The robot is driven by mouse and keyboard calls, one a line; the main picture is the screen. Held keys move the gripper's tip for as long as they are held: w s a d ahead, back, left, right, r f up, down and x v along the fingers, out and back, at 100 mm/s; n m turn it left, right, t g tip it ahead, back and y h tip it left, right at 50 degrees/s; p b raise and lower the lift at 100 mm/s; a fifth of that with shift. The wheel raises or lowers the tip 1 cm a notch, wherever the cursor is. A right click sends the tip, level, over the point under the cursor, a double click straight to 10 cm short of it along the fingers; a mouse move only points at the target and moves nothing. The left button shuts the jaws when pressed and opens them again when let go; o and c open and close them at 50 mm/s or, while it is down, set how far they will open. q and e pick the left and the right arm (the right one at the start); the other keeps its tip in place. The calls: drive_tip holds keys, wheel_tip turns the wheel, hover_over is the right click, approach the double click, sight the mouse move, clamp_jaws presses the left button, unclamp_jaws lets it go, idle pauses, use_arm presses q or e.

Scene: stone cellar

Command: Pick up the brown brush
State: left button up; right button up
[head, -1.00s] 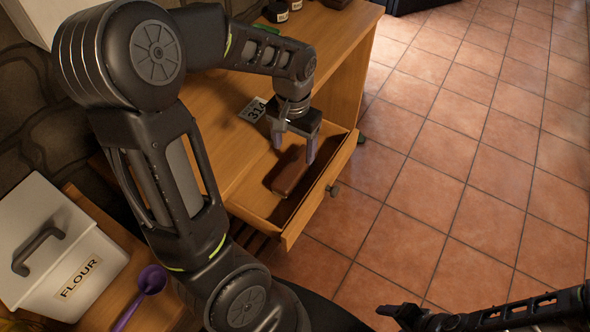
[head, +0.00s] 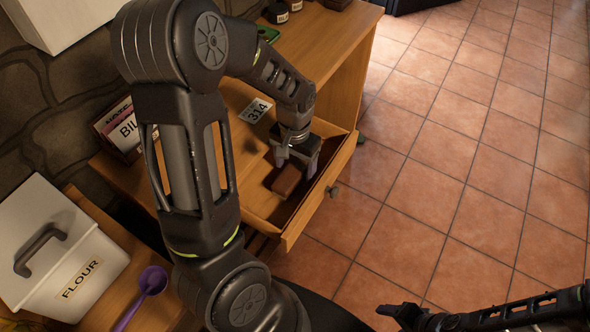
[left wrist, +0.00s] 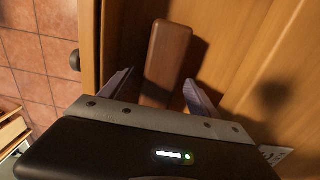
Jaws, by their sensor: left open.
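The brown brush (head: 287,180) lies in the open drawer (head: 262,207), near its front panel. In the left wrist view the brush (left wrist: 167,55) shows as a smooth brown block, its near end between the fingers. My left gripper (head: 296,172) is open and reaches down into the drawer, with one finger on each side of the brush. In the left wrist view the fingers (left wrist: 160,95) stand apart from the brush. The gripper hides part of the brush in the head view.
The drawer's front panel (head: 322,190) has a dark knob (head: 333,191). A 314 card (head: 256,110) lies on the desk. A flour box (head: 58,255), a purple spoon (head: 146,291) and a bill box (head: 118,130) are at left.

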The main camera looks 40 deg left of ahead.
sight(295, 168)
use_arm(q)
drive_tip(key=shift+f, duration=0.4)
clamp_jaws()
idle(0.9)
wheel_tip(295, 168, up, 10)
drive_tip(key=shift+r, duration=0.1)
idle(0.4)
idle(0.8)
